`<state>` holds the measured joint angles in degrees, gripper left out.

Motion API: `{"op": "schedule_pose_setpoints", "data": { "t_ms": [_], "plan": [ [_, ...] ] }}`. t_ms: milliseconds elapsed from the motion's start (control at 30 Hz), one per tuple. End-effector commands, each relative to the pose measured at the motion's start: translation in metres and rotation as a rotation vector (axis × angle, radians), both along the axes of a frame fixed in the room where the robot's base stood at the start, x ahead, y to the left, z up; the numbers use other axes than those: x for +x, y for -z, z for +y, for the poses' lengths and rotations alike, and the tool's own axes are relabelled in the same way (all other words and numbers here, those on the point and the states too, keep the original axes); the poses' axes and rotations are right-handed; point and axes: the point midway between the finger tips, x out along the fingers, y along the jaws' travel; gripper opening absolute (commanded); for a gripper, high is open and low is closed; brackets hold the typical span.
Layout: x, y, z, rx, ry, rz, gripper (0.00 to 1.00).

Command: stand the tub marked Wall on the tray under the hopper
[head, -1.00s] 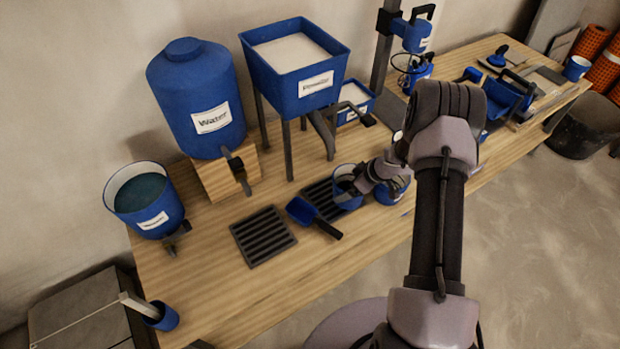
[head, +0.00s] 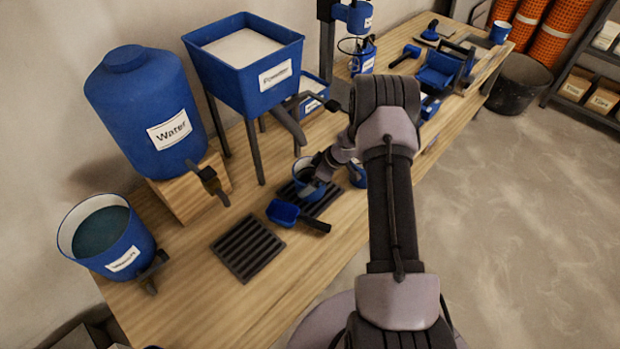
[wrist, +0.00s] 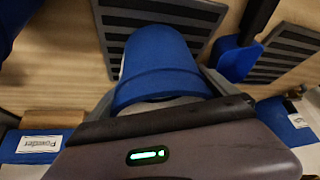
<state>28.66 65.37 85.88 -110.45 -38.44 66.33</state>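A blue tub with a white inside (head: 307,189) is at the slatted black tray (head: 327,203) under the hopper (head: 255,72) marked Powder. My gripper (head: 318,176) has its fingers around this tub. In the wrist view the blue tub (wrist: 160,60) fills the space between the fingers, with the tray (wrist: 118,28) behind it. No label on the tub shows, so I cannot read its marking. I cannot tell whether its base touches the tray or is slightly above it.
A blue scoop (head: 285,212) lies beside the tray. A second slatted tray (head: 248,248) is nearer the Water tank (head: 150,115). Another blue tub (head: 358,175) stands just right of my gripper. A bucket (head: 105,240) stands at the left. The bench front is clear.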

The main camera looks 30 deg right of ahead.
Motion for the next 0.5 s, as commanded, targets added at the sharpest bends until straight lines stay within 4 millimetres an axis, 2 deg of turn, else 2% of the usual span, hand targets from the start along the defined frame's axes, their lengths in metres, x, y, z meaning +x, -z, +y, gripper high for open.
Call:
{"op": "schedule_pose_setpoints", "data": {
  "t_ms": [267,367,500],
  "plan": [
    [0.000,-0.003,0.000,-0.001,0.000,-0.001,1.00],
    [-0.006,-0.024,-0.007,-0.001,0.003,-0.001,1.00],
    [-0.021,-0.063,-0.020,-0.001,0.002,-0.001,1.00]
  ]
}}
